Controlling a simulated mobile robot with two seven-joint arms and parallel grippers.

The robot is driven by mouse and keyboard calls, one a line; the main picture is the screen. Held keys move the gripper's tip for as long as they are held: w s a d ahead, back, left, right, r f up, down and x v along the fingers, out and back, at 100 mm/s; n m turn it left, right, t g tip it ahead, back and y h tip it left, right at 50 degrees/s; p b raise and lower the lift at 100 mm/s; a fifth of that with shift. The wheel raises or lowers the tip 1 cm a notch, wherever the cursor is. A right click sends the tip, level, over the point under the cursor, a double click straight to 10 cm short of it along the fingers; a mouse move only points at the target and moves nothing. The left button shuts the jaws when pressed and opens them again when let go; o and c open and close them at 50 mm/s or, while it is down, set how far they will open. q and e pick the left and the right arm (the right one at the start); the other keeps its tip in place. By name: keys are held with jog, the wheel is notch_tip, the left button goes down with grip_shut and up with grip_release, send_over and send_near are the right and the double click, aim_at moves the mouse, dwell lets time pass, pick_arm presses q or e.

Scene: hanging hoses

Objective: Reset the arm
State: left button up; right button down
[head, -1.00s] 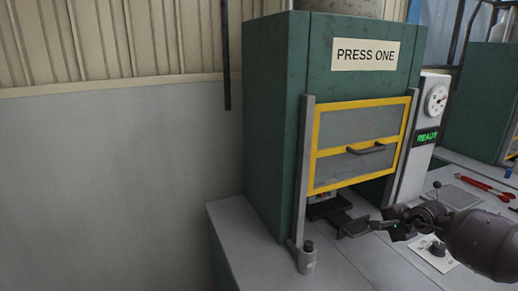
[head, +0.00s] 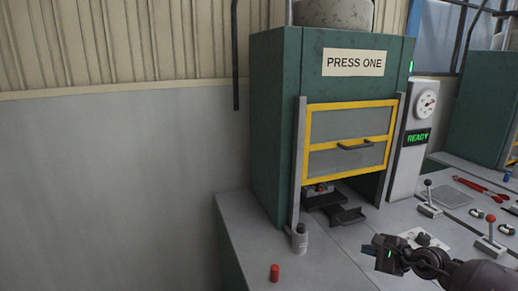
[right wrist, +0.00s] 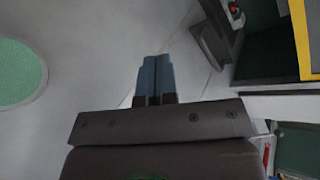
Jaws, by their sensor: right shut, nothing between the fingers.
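My right gripper (head: 370,250) is in the lower right of the head view, above the bench in front of the press. Its blue-grey fingers are together and empty, and they also show in the right wrist view (right wrist: 154,78). It touches nothing that I can see. The green press (head: 272,130) labelled PRESS ONE stands behind it. The press's yellow-framed guard (head: 350,124) is down over the upper part, with a gap below it. A dark tray (head: 347,216) sticks out at the foot of the press. My left gripper is not in view.
A grey cylinder (head: 300,240) and a red-topped piece (head: 274,272) stand at the bench's left. A black-knobbed lever (head: 428,184), a red-knobbed lever (head: 491,222) and red tools (head: 475,186) are at the right. The display (head: 417,137) reads READY. Bare bench (head: 325,262) lies left of my gripper.

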jog(key=s+a+r+m+t+h, duration=0.1)
jog(key=s+a+m+t, duration=0.3)
jog(key=m, duration=0.7)
jog(key=s+a+r+m+t+h, duration=0.2)
jog(key=s+m+t, duration=0.25)
jog(key=m, duration=0.55)
jog(key=s+d+f+m+g+h, duration=0.35)
jog(key=s+m, duration=0.45)
jog(key=m, duration=0.3)
jog(key=s+d+f+m+g+h, duration=0.2)
jog(key=s+f+m+g+h, duration=0.25)
jog(key=s+m, duration=0.5)
jog(key=s+a+f+m+g+y, duration=0.1)
jog(key=s+m+g, duration=0.3)
jog(key=s+m, duration=0.3)
jog(key=s+a+f+m+g+y, duration=0.1)
jog(key=s+m+g+y, duration=0.15)
jog(key=s+m, duration=0.45)
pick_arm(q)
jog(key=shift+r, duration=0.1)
pick_arm(e)
jog(key=w+f+n+t, duration=0.3)
jog(key=w+f+t, duration=0.2)
jog(key=f, duration=0.5)
jog(key=shift+w+a+f+t, duration=0.15)
jog(key=shift+w+f+t, duration=0.1)
jog(key=shift+t, duration=0.85)
